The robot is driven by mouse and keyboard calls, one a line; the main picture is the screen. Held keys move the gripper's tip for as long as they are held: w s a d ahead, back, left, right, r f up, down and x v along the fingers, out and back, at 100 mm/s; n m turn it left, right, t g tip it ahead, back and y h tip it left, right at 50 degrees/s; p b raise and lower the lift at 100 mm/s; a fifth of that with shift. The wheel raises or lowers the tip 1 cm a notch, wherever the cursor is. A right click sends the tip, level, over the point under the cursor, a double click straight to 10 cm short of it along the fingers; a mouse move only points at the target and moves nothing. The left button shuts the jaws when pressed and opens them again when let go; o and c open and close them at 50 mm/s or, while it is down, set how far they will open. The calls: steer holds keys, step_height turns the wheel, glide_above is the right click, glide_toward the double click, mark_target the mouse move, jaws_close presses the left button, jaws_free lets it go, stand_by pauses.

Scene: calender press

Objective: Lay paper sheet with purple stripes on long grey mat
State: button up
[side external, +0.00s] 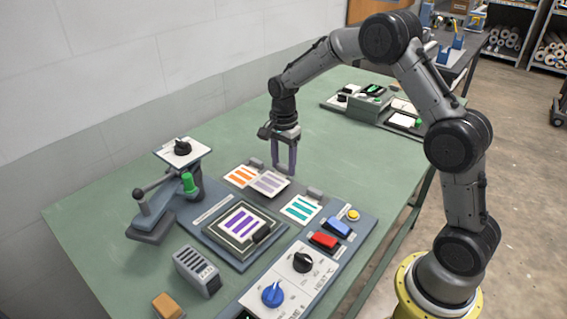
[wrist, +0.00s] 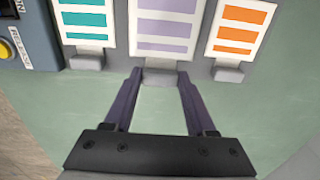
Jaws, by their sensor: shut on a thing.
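My gripper (wrist: 160,76) is shut on the grey tab (wrist: 161,77) of a paper sheet with pale purple stripes (wrist: 166,25). In the side view this sheet (side external: 268,183) is beside my gripper (side external: 284,172) and overlaps the orange-striped sheet's corner. It looks larger than its neighbours in the wrist view, so it seems raised a little. Another sheet, with dark purple stripes (side external: 241,222), lies on a square framed plate (side external: 214,233). A grey-blue base (side external: 205,212) lies under that plate; I cannot tell whether it is the long grey mat.
An orange-striped sheet (side external: 240,174) and a teal-striped sheet (side external: 301,208) lie on either side, each with a grey tab. A lever press (side external: 157,209) stands at left. A control panel with knobs (side external: 290,275) is in front.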

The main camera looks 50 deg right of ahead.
steer(key=shift+f, duration=0.2)
steer(key=shift+f, duration=0.55)
steer(key=shift+f, duration=0.6)
stand_by(1.6)
steer(key=o, duration=1.6)
steer(key=shift+c, duration=0.2)
steer(key=shift+r, duration=3.5)
